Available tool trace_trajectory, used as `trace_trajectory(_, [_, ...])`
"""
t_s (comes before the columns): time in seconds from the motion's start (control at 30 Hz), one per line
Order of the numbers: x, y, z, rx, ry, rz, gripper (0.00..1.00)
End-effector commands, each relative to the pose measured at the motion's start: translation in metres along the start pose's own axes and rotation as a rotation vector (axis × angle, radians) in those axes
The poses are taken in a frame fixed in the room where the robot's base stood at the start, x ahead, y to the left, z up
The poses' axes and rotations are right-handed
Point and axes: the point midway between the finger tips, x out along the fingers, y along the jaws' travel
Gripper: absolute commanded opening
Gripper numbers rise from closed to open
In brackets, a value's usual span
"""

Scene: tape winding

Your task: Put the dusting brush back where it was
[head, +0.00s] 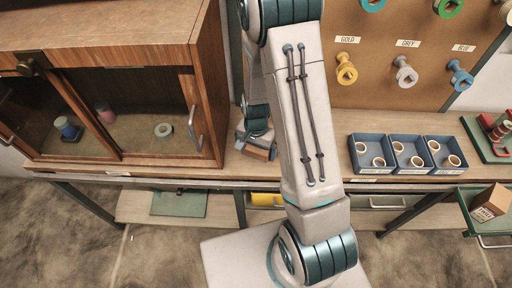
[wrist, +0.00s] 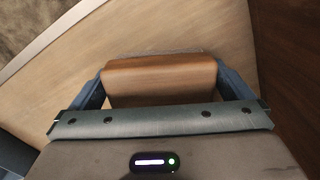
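The dusting brush (wrist: 160,80) has a brown wooden body, with a thin grey strip along its far edge in the wrist view. My gripper (wrist: 161,72) has one blue finger on each side of the brush and looks shut on it. In the head view the brush (head: 257,153) shows below my gripper (head: 255,141), just right of the wooden cabinet, over the bench top. I cannot tell whether the brush touches the bench. My arm hides part of the bench beside it.
The wooden cabinet (head: 207,85) with glass doors stands close on the left. Blue bins (head: 362,170) with several rings sit to the right. A pegboard (head: 385,85) with coloured spools is behind. A drawer (head: 466,212) with a box (head: 490,203) stands open at far right.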

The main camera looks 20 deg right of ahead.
Motion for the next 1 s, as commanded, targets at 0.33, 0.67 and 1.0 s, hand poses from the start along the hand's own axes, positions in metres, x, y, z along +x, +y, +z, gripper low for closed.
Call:
trace_trajectory(0.33, [-0.008, 0.0, 0.0, -0.001, 0.001, -0.001, 1.0])
trace_trajectory(0.67, [-0.06, -0.001, -0.001, -0.002, 0.004, -0.003, 1.0])
trace_trajectory(1.0, [-0.112, -0.001, -0.001, -0.002, 0.003, -0.003, 1.0])
